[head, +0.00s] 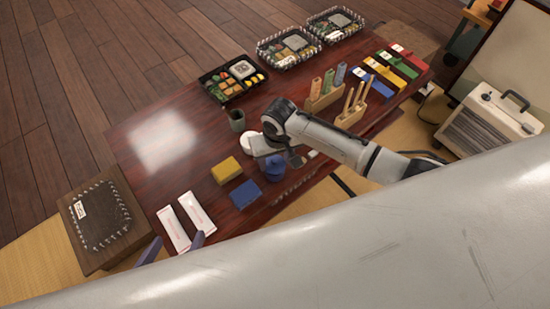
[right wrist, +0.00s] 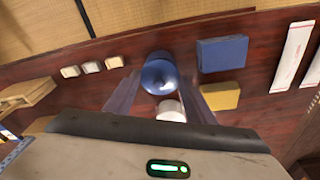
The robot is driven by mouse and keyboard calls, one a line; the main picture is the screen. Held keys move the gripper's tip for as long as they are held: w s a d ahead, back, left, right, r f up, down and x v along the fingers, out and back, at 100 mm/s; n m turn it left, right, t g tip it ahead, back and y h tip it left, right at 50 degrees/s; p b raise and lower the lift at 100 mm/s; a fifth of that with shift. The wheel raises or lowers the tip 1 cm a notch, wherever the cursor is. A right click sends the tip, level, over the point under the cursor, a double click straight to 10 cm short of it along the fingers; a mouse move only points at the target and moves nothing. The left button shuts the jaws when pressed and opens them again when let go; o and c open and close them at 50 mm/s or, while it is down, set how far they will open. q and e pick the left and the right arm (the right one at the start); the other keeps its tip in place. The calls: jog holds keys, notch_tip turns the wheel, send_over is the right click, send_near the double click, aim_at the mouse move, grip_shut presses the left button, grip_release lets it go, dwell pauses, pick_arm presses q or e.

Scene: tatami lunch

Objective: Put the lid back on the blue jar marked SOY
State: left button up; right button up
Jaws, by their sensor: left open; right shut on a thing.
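The blue jar (head: 277,187) stands near the front edge of the low dark table. A rounded blue lid (right wrist: 160,72) is between the fingertips of my right gripper (right wrist: 160,84). In the head view my right gripper (head: 277,156) is right over the jar, shut on the lid. The lid is at or just above the jar's mouth; I cannot tell whether it touches. In the right wrist view the lid hides most of the jar, and no SOY mark is legible. My left gripper (head: 174,246) is open and empty at the lower left, near the white packets.
A white round thing (right wrist: 170,110) is close beside the lid. A yellow block (head: 226,170) and a blue block (head: 245,194) lie left of the jar. A dark green cup (head: 236,120) stands behind. White packets (head: 196,213) lie at the front left; the table's left is clear.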

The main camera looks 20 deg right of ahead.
jog(key=shift+s+r+p, duration=0.2)
jog(key=shift+p, duration=0.75)
dwell(1.0)
jog(key=shift+f+p, duration=0.15)
jog(key=shift+p, duration=0.25)
dwell(0.6)
dwell(0.5)
jog(key=c, duration=0.7)
grip_shut()
jog(key=o, duration=1.4)
grip_release()
